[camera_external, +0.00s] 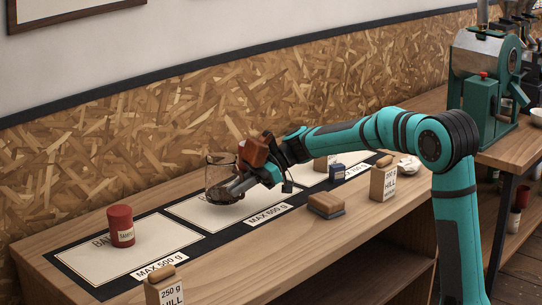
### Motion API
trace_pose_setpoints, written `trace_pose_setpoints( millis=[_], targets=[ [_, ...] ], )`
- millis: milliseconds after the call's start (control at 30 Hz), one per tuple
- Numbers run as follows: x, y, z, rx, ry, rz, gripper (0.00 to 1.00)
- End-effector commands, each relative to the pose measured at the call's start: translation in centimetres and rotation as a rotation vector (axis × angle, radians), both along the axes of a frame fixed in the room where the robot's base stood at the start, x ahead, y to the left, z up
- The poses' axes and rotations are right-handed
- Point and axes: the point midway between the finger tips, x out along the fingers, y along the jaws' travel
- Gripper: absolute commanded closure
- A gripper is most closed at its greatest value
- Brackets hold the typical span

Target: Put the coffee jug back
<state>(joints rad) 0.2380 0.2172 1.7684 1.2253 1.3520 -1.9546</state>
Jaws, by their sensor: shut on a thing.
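The coffee jug (216,171) is a clear glass vessel with dark contents at its bottom. It is over the middle pale panel (188,212) of the black-edged mat on the bench. My gripper (232,187) reaches in from the right and is shut on the jug. A reddish-brown block-like part (253,151) shows just right of the jug, by my gripper. Whether the jug touches the panel or hangs slightly above it, I cannot tell.
A red tin (121,226) stands on the left panel. A brush-like block (326,205), a small dark blue box (337,172) and a paper bag (383,184) are to the right. Another bag (165,290) stands at the front left. A green roaster (485,90) is at the back right.

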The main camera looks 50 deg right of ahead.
Motion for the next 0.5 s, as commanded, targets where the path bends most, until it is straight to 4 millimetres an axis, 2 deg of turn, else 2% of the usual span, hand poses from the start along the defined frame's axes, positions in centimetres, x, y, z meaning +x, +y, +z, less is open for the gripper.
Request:
trace_pose_setpoints(
  millis=[200, 500],
  targets=[
    [0.0, 0.0, -2.5, 0.001, 0.001, 0.0, 1.0],
    [0.0, 0.0, -2.7, 0.001, 0.0, 0.0, 1.0]
  ],
)
